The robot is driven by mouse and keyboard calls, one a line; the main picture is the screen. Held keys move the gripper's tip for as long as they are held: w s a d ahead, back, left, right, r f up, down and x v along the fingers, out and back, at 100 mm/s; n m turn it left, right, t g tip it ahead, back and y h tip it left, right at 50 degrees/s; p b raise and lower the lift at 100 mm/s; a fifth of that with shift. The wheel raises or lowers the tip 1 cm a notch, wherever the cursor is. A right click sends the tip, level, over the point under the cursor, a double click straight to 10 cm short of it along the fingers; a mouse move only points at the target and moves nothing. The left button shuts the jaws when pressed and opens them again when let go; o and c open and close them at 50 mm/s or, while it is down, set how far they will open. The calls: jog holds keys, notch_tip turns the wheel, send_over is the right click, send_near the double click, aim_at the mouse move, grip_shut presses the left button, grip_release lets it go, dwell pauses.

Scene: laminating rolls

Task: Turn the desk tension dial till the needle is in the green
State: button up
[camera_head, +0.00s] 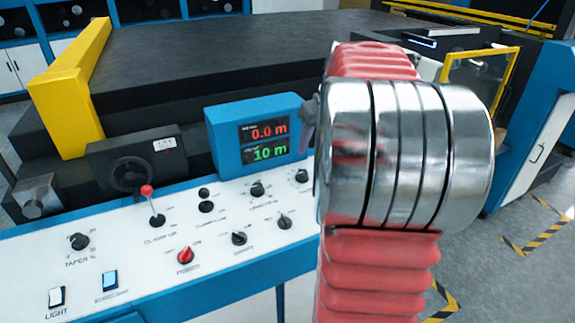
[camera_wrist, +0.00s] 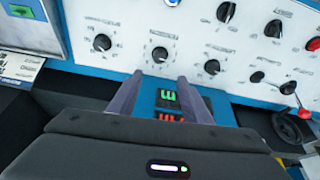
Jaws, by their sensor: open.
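The desk is a white sloped panel (camera_head: 130,262) with several black dials. One black dial (camera_head: 302,175) sits just left of my arm; it also shows in the wrist view (camera_wrist: 160,54), beyond my fingertips. Another larger dial (camera_wrist: 102,43) shows left of it there and is hidden by my arm in the head view. The labels are too blurred to tell which is the tension dial. I make out no needle or green band. My gripper (camera_wrist: 159,77) is open and empty, apart from the dials. In the head view only a bit of a finger shows.
A blue display box (camera_head: 226,140) with red 0.0 m and green 10 m stands behind the dials; its digits show between my fingers in the wrist view. A red-knobbed lever (camera_head: 148,192), a red switch (camera_head: 185,256) and a handwheel (camera_head: 132,174) stand to the left.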

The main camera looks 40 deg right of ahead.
aim_at(302, 172)
jog(key=shift+d+f, duration=0.1)
jog(key=shift+f, duration=0.05)
jog(key=x, duration=1.3)
jog(key=shift+w+f, duration=0.1)
jog(key=shift+f, duration=0.2)
jog(key=shift+c, duration=0.2)
jog(key=c, duration=1)
